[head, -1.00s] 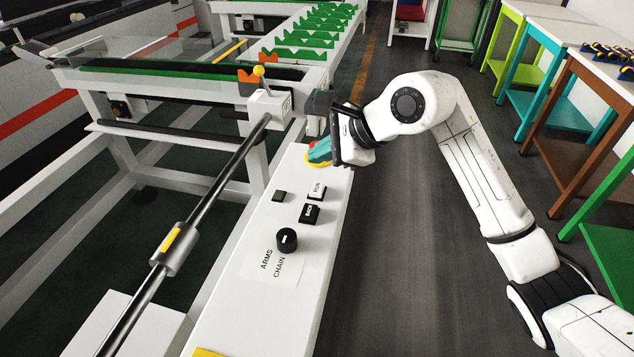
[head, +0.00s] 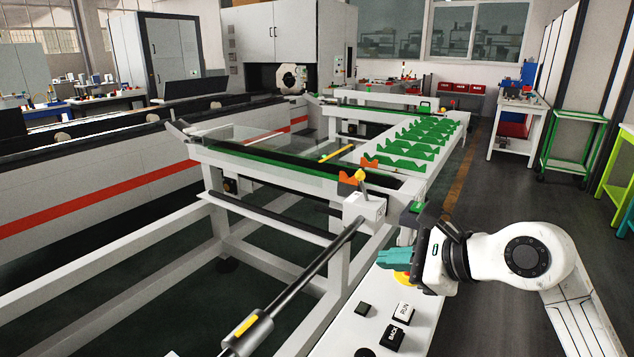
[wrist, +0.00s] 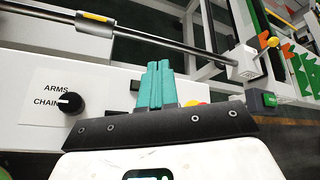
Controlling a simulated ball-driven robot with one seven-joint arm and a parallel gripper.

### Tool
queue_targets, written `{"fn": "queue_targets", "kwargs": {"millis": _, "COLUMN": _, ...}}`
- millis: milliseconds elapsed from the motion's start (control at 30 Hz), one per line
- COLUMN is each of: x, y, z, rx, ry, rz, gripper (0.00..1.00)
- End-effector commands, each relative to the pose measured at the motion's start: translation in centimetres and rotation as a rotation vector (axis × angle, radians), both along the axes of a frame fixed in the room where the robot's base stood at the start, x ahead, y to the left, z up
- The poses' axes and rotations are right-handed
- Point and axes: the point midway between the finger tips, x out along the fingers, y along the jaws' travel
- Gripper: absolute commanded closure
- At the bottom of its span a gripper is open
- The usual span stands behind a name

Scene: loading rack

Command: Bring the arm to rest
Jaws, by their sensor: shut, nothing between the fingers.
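My gripper (head: 393,257) is at the far end of the white control panel (head: 342,325) in the head view, above or beside the yellow-ringed button (head: 402,277). I cannot tell whether it touches the panel. Its teal fingers are together with nothing between them, as the wrist view (wrist: 157,84) also shows. My white arm reaches in from the lower right, bent at a round joint. In the wrist view, part of the yellow and red button (wrist: 197,103) shows behind the fingers. The ARMS/CHAIN knob (wrist: 70,102) stands to their left.
The RUN (head: 403,312) and BACK (head: 392,338) buttons sit on the panel. A bar with a yellow-marked collar (head: 247,334) and a yellow-knobbed lever (head: 360,177) are to the left. The loading rack (head: 300,177) lies beyond. Dark floor is open on the right, before a green cart (head: 571,150).

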Motion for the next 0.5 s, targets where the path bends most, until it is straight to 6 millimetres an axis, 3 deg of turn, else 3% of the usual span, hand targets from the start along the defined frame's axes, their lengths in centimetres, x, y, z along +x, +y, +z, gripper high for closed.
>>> {"fn": "queue_targets", "kwargs": {"millis": 33, "x": -0.4, "y": 2.0, "z": 1.6, "rx": 0.132, "ry": -0.034, "rz": 0.009, "gripper": 1.0}}
{"fn": "queue_targets", "kwargs": {"millis": 100, "x": -1.0, "y": 4.0, "z": 4.8, "rx": 0.352, "ry": -0.085, "rz": 0.011, "gripper": 1.0}}
{"fn": "queue_targets", "kwargs": {"millis": 233, "x": -2.5, "y": 4.8, "z": 10.6, "rx": 0.786, "ry": -0.139, "rz": -0.013, "gripper": 1.0}}
{"fn": "queue_targets", "kwargs": {"millis": 333, "x": -3.7, "y": 3.2, "z": 14.1, "rx": 1.119, "ry": -0.146, "rz": -0.053, "gripper": 1.0}}
{"fn": "queue_targets", "kwargs": {"millis": 400, "x": -4.3, "y": 1.0, "z": 15.6, "rx": 1.352, "ry": -0.136, "rz": -0.094, "gripper": 1.0}}
{"fn": "queue_targets", "kwargs": {"millis": 500, "x": -5.1, "y": -3.0, "z": 16.2, "rx": 1.678, "ry": -0.099, "rz": -0.173, "gripper": 1.0}}
